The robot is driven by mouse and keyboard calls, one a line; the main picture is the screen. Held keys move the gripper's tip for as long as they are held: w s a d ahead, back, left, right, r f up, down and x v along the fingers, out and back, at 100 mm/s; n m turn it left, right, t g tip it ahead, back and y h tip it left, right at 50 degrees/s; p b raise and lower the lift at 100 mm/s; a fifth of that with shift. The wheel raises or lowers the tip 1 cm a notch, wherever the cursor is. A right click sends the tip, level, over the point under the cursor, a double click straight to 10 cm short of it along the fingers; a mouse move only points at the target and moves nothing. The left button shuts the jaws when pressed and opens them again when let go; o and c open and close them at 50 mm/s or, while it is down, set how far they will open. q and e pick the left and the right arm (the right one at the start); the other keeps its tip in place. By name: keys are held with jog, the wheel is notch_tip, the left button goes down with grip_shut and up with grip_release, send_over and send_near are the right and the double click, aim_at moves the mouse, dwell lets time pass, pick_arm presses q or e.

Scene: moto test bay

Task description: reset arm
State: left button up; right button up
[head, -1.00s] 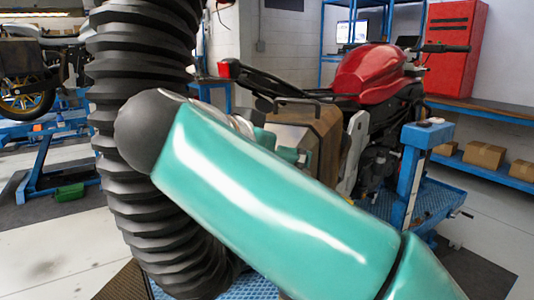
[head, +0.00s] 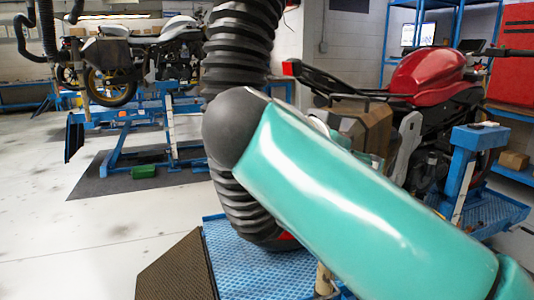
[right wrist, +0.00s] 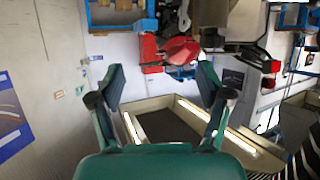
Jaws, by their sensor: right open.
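My right arm, teal with a dark grey joint, crosses the front of the head view, and its gripper is outside that view. In the right wrist view my right gripper (right wrist: 160,88) is open, with its two teal fingers apart and nothing between them. The red motorcycle (head: 425,72) stands on a blue lift behind my arm in the head view, and the arm hides part of it. My left gripper is in neither view.
A black corrugated hose (head: 238,60) hangs beside my arm. The blue lift platform (head: 255,275) lies below it. A second motorcycle (head: 150,55) stands on another lift at the left. A green box (head: 144,172) lies on the floor mat. Open floor (head: 60,235) is at the left.

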jog(key=w+d+f+g+h, duration=0.1)
jog(key=w+d+f+g, duration=0.2)
jog(key=d+f, duration=0.4)
jog(key=w+d+f+g+h, duration=0.15)
jog(key=w+d+f, duration=0.25)
jog(key=f, duration=0.6)
jog(key=s+d+f+n+g+y, duration=0.2)
jog(key=f, duration=1)
jog(key=s+d+f+n+g+y, duration=0.1)
jog(key=d+f+n+g+y, duration=0.15)
jog(key=f, duration=1.05)
jog(key=s+a+f+n+g+y, duration=0.1)
jog(key=s+a+f+g+y, duration=0.15)
jog(key=s+f, duration=0.65)
jog(key=s+a+f+n+g+y, duration=0.1)
jog(key=s+a+f+g+y, duration=0.15)
jog(key=s+f, duration=0.6)
jog(key=s+a+f+m+t+y, duration=0.1)
jog(key=s+a+f+t+y, duration=0.1)
jog(key=s+a+f+y, duration=0.8)
notch_tip(320, 180, up, 3)
jog(key=w+n+t+h+p, duration=0.2)
jog(key=t+h, duration=0.1)
jog(key=h, duration=0.1)
notch_tip(320, 180, up, 15)
jog(key=p, duration=1.4)
jog(key=shift+a+p, duration=0.25)
jog(key=shift+p, duration=0.05)
